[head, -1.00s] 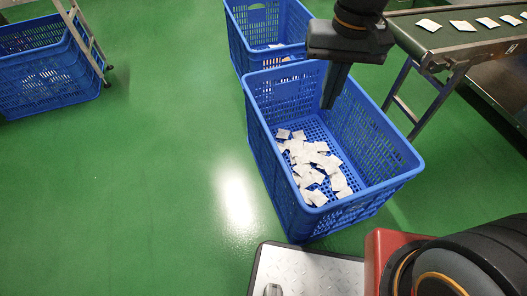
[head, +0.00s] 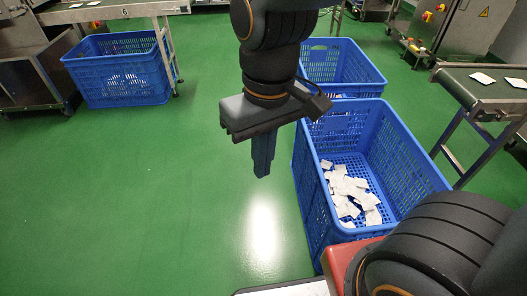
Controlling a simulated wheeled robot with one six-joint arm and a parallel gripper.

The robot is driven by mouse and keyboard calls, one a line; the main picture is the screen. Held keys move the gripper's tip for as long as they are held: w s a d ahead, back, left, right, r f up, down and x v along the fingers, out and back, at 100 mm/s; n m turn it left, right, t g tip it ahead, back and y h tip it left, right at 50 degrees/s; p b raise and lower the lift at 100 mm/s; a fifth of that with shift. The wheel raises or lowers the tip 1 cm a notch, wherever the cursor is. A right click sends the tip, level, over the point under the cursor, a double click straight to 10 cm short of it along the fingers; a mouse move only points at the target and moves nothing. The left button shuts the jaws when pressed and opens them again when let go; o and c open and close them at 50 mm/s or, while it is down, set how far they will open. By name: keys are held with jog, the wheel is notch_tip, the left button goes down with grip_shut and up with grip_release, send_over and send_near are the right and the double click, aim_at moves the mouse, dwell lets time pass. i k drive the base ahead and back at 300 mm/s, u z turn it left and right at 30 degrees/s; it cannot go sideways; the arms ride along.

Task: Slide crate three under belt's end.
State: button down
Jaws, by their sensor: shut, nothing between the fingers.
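A blue crate (head: 308,203) with several white teabag packets (head: 350,192) on its floor stands on the green floor, right of centre. A second blue crate (head: 372,80) stands behind it. Another belt (head: 490,85) with white packets is at the right. I cannot tell which crate is number three. My gripper (head: 262,168) is shut and empty, pointing down left of the near crate, apart from it. My arm hides part of the second crate.
Open green floor (head: 140,200) lies at the left and centre. Belt legs (head: 465,150) stand right of the near crate. Steel machines stand at the back right and far left.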

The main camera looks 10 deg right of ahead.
aim_at(341, 199)
jog(key=u, duration=0.15)
jog(key=k, duration=1)
jog(key=z, duration=0.7)
jog(key=i, duration=1)
